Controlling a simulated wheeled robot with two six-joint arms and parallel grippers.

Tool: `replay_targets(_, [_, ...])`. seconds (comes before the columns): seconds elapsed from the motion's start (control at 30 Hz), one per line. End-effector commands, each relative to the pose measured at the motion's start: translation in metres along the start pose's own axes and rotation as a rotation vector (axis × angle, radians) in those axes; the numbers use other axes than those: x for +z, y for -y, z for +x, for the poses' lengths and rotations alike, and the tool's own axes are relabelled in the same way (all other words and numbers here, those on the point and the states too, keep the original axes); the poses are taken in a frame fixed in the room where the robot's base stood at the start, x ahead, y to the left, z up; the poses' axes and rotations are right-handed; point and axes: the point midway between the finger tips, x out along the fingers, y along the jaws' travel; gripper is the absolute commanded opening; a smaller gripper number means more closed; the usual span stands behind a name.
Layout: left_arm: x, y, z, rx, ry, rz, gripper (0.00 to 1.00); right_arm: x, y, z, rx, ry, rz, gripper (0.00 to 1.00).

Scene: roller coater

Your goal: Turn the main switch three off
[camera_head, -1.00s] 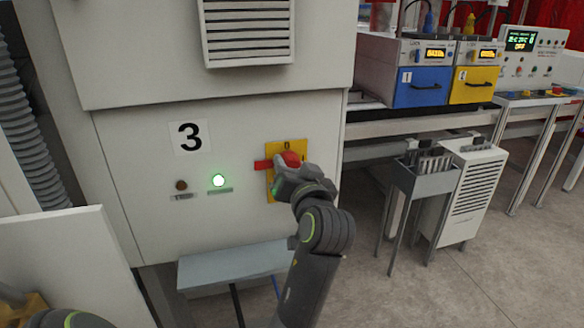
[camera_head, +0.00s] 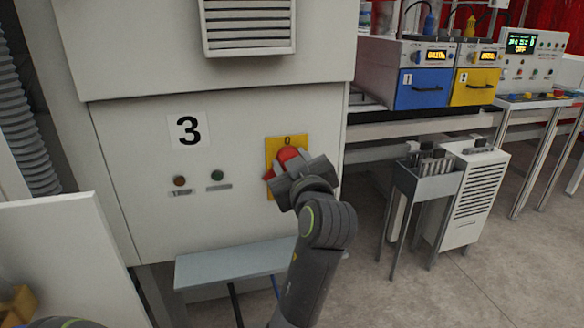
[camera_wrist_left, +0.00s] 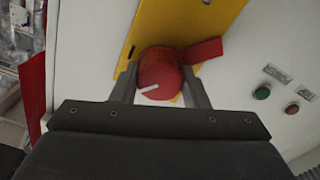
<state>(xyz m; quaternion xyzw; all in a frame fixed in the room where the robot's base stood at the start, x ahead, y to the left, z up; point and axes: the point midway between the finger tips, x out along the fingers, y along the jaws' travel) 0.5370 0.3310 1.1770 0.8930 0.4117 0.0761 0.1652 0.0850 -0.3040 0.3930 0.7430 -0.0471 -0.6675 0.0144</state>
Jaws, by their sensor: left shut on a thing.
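The main switch (camera_head: 286,155) is a red rotary knob with a lever on a yellow plate (camera_head: 273,148), on the white cabinet marked with a black 3 (camera_head: 188,132). A 0 shows at the plate's top. My left gripper (camera_head: 294,172) covers much of the knob. In the left wrist view the two fingers stand on either side of the red knob (camera_wrist_left: 160,72) and are shut on it. The knob's white mark is slanted, and its red lever (camera_wrist_left: 203,50) sticks out between knob and cabinet lamps. The green lamp (camera_head: 217,175) is dark. My right gripper is not in view.
A grey-blue shelf (camera_head: 235,263) juts out below the switch. A white panel (camera_head: 55,245) stands at the left. Blue and yellow units (camera_head: 423,88) sit on a bench at the right, above a grey stand (camera_head: 425,190). Floor at the right front is free.

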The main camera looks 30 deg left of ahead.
Motion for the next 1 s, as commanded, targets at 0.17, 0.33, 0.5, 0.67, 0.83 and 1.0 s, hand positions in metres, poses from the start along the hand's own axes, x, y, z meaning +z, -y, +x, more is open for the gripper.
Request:
replay_targets(0.17, [0.001,0.001,0.0,0.001,-0.003,-0.169,0.18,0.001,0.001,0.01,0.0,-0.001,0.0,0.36])
replay_targets(0.33, [0.001,0.001,0.0,0.002,-0.003,-0.33,0.18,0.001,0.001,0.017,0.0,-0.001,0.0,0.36])
replay_targets(0.5, [0.001,0.002,0.0,0.002,-0.003,-0.477,0.18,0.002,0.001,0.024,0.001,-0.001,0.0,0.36])
replay_targets(0.67, [0.001,0.002,0.0,0.002,-0.002,-0.594,0.18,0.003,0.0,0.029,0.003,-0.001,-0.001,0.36])
replay_targets(0.83, [0.001,0.002,0.0,0.002,-0.002,-0.685,0.18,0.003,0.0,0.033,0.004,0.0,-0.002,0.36])
replay_targets(1.0, [0.0,0.002,0.0,0.002,-0.002,-0.741,0.18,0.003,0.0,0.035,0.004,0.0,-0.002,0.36])
